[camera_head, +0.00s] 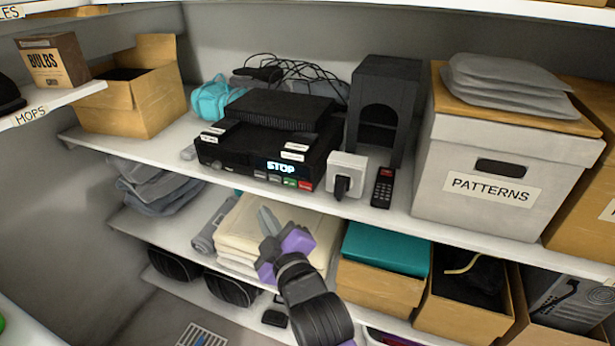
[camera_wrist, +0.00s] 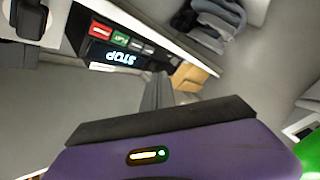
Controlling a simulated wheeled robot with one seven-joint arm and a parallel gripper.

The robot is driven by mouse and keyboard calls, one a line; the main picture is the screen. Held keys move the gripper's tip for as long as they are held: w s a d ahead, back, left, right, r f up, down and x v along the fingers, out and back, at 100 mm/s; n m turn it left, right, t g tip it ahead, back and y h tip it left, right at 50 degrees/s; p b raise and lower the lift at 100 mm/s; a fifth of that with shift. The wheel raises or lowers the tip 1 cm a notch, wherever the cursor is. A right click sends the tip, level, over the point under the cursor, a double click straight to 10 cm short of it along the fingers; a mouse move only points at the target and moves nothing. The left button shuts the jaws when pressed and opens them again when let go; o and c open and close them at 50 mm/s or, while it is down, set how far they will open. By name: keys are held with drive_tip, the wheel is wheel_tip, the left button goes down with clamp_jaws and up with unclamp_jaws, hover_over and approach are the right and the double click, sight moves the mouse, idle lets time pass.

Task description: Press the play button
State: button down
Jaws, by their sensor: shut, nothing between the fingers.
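A black player deck (camera_head: 235,160) sits on the shelf. Its lit display reads STOP (camera_head: 280,168). Below the display is a row of small buttons, with a green button (camera_head: 289,182) beside a red one (camera_head: 305,185). In the wrist view the row appears upside down, with the green button (camera_wrist: 121,39), the red button (camera_wrist: 101,30) and the display (camera_wrist: 121,57). The button lettering is too small to read surely. My gripper (camera_head: 268,221) is shut and empty, in front of and below the deck, apart from the buttons. Its grey fingers also show in the wrist view (camera_wrist: 158,90).
A white plug adapter (camera_head: 346,172) and a black remote (camera_head: 382,188) stand right of the deck. A dark speaker box (camera_head: 383,95) is behind them. Folded cream cloths (camera_head: 240,232) and a teal-topped box (camera_head: 388,248) fill the shelf below. Open space lies before the shelves.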

sight(290, 183)
drive_tip(key=shift+d+f+n, duration=0.1)
drive_tip(key=shift+f+n, duration=0.3)
drive_tip(key=shift+w+d+b, duration=0.5)
drive_tip(key=shift+w+b, duration=0.25)
drive_tip(key=shift+w, duration=0.65)
drive_tip(key=shift+w+d+b, duration=0.5)
drive_tip(key=shift+w+b, duration=0.3)
drive_tip(key=shift+w, duration=0.55)
drive_tip(key=shift+w+d+b, duration=0.5)
drive_tip(key=shift+w+b, duration=0.25)
drive_tip(key=shift+w, duration=0.65)
drive_tip(key=shift+w, duration=0.15)
drive_tip(key=shift+w+d+b, duration=0.15)
drive_tip(key=shift+w+b, duration=0.1)
drive_tip(key=shift+b, duration=0.1)
